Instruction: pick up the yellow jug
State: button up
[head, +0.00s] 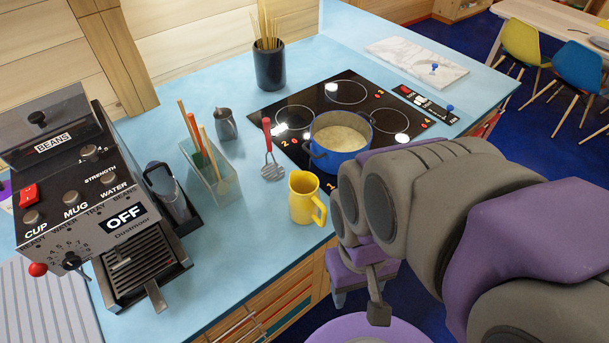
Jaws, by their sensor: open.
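The yellow jug (304,198) stands upright near the front edge of the light blue counter (245,258). Its handle faces right, towards my arm. My gripper (378,305) hangs at the end of my grey and purple arm, to the right of the jug and lower in the picture, out past the counter's front edge. It is open and apart from the jug. My arm hides part of the gripper and the right side of the counter front.
A blue pot (323,158) on the black hob (284,130) stands behind the jug. A red-handled masher (270,150) and a glass utensil holder (215,180) are to its left. A coffee machine (85,170) fills the far left.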

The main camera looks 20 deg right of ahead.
aim_at(304, 203)
jog(key=l+u, duration=0.65)
jog(key=u, duration=0.15)
jog(key=k+l+u, duration=0.1)
jog(key=l+u, duration=0.3)
jog(key=k+l, duration=0.15)
jog(key=l, duration=0.2)
jog(key=k+l+u, duration=0.1)
jog(key=l, duration=0.3)
jog(key=k+l, duration=0.2)
jog(key=l, duration=0.15)
jog(key=k+l+u, duration=0.1)
jog(key=l, duration=0.25)
jog(key=k+l, duration=0.2)
jog(key=l+u, duration=0.05)
jog(key=l, duration=0.1)
